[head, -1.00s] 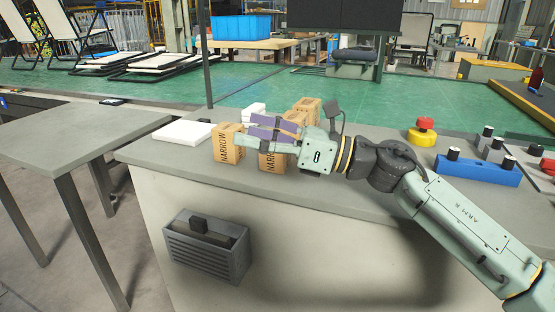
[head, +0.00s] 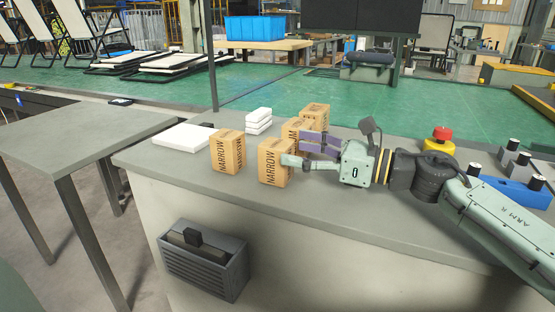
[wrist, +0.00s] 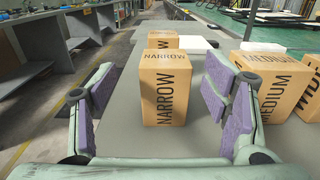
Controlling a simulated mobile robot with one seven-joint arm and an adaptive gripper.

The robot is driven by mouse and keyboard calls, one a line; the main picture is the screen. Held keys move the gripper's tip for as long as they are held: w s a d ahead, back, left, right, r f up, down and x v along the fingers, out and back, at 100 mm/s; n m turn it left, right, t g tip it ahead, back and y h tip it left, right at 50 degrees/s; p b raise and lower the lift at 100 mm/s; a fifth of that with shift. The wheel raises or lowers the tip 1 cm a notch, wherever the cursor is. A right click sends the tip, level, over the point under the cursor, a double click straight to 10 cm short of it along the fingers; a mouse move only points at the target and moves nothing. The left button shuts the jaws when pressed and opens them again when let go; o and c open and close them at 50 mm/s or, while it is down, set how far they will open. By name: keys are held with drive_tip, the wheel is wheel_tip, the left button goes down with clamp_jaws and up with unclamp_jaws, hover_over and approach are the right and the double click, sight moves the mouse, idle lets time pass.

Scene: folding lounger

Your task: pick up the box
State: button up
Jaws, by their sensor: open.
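Several tan cardboard boxes stand on the grey counter (head: 330,200). A box marked NARROW (head: 273,163) stands nearest my gripper (head: 297,152). Another NARROW box (head: 227,152) stands to its left. In the wrist view, the near NARROW box (wrist: 166,90) is centred ahead between my open fingers, and the other NARROW box (wrist: 163,41) is behind it. My gripper (wrist: 165,112) is open and empty. In the wrist view, a MEDIUM box (wrist: 268,92) and a WIDE box (wrist: 308,85) stand at the right, close to the right finger.
White slabs (head: 183,135) lie at the counter's left end, with a white stack (head: 258,121) behind the boxes. A red and yellow button (head: 440,140) and a blue block (head: 515,190) stand at the right. A separate grey table (head: 80,135) is at the left.

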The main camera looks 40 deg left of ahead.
sight(263, 142)
drive_tip(key=x, duration=0.3)
drive_tip(key=p+x, duration=0.1)
drive_tip(key=x, duration=0.1)
drive_tip(key=shift+w+a, duration=0.15)
drive_tip(key=shift+a, duration=0.3)
drive_tip(key=c, duration=1.4)
